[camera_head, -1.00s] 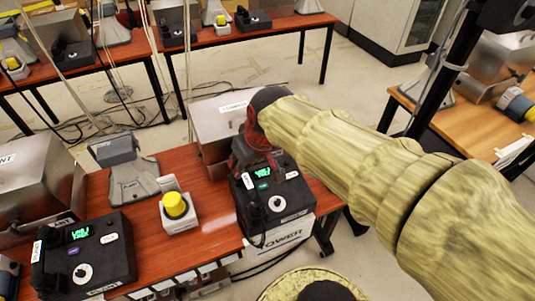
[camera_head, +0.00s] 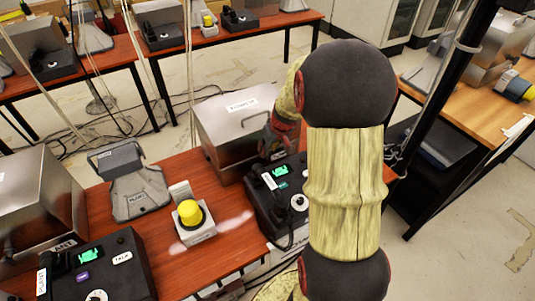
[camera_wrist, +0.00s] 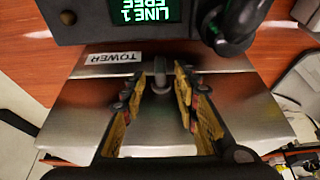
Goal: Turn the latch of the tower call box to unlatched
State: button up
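The tower call box is a brushed-steel box (camera_head: 222,140) on the red-brown table, left of my arm in the head view. The wrist view shows its steel face (camera_wrist: 75,110) with a TOWER label (camera_wrist: 110,58). A small grey latch knob (camera_wrist: 160,66) stands out from that face. My gripper (camera_wrist: 159,80) is open, with its yellow-padded fingers on either side of the latch. I cannot tell whether either finger touches it. In the head view my arm hides the fingertips and the latch.
A black phone unit (camera_head: 262,208) with a green screen stands close against the box; its screen (camera_wrist: 147,10) tops the wrist view. Left are a yellow button unit (camera_head: 195,232), a grey desk set (camera_head: 135,190), another black phone (camera_head: 120,275) and another steel box (camera_head: 35,190).

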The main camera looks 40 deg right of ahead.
jog(key=shift+b+x, duration=0.3)
jog(key=shift+x, duration=1.2)
jog(key=shift+c, duration=0.7)
grip_shut()
